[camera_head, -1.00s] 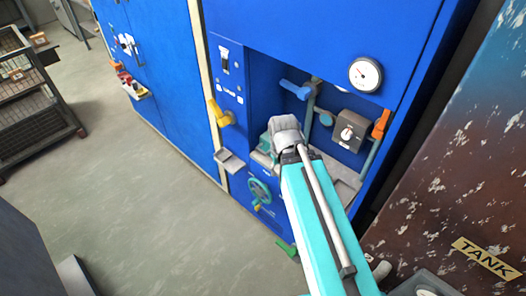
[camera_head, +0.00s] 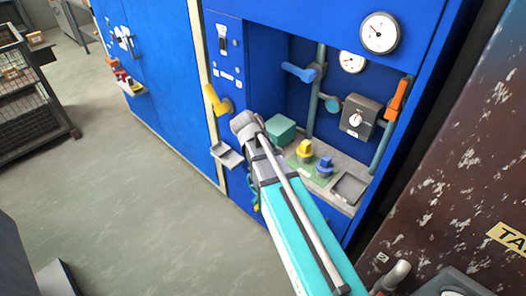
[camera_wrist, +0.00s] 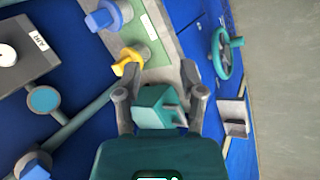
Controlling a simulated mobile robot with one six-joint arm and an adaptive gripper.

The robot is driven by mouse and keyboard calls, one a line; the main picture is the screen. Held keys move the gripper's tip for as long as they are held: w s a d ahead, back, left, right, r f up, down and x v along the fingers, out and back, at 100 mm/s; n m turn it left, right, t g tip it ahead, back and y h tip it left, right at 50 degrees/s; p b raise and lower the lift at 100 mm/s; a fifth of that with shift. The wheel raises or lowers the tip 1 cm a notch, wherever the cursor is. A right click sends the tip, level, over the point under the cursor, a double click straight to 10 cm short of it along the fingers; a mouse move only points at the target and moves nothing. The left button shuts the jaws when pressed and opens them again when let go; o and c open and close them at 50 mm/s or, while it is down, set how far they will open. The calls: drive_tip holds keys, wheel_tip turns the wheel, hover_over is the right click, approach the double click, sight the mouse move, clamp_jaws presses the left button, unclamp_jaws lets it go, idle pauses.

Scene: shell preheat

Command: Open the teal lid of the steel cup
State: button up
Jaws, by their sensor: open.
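A teal block-like piece (camera_wrist: 155,105) shows between my fingers in the wrist view, with a pale grey edge on its right side. A teal box-shaped piece (camera_head: 281,129) shows on the left of the recess counter in the head view, just beyond my wrist. It looks like the same piece, perhaps the lid. I cannot make out the steel cup's body. My gripper (camera_wrist: 160,103) is open, with one finger on each side of the teal piece. I cannot tell whether either finger touches it. In the head view my fingers are hidden behind my arm.
Yellow (camera_head: 304,149) and blue (camera_head: 325,166) knobs stand on a green plate right of the teal box. A grey tray (camera_head: 349,188) lies farther right. A yellow lever (camera_head: 216,100) and small shelf (camera_head: 227,155) jut out at left. The wrist view shows a teal handwheel (camera_wrist: 226,52).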

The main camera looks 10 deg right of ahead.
drive_tip(key=w+a+f+t+h+b, duration=0.1)
drive_tip(key=w+a+f+h+b, duration=0.2)
drive_tip(key=w+a+b, duration=0.2)
drive_tip(key=w+a+f+t+h+b, duration=0.1)
drive_tip(key=w+a+f+h+b, duration=0.3)
drive_tip(key=b, duration=0.7)
drive_tip(key=w+a+f+n+t+h+b, duration=0.1)
drive_tip(key=w+a+f+t+h+b, duration=0.1)
drive_tip(key=w+b, duration=0.5)
drive_tip(key=shift+w+a+f+h+b, duration=0.3)
drive_tip(key=shift+a+f+h+b, duration=0.6)
drive_tip(key=shift+a, duration=0.9)
drive_tip(key=shift+d+r, duration=0.1)
drive_tip(key=shift+d, duration=0.1)
approach(274, 135)
drive_tip(key=w+d+f, duration=0.2)
drive_tip(key=d, duration=0.1)
drive_tip(key=w+d+f, duration=0.1)
drive_tip(key=shift+d+f, duration=0.2)
drive_tip(key=shift+d, duration=0.05)
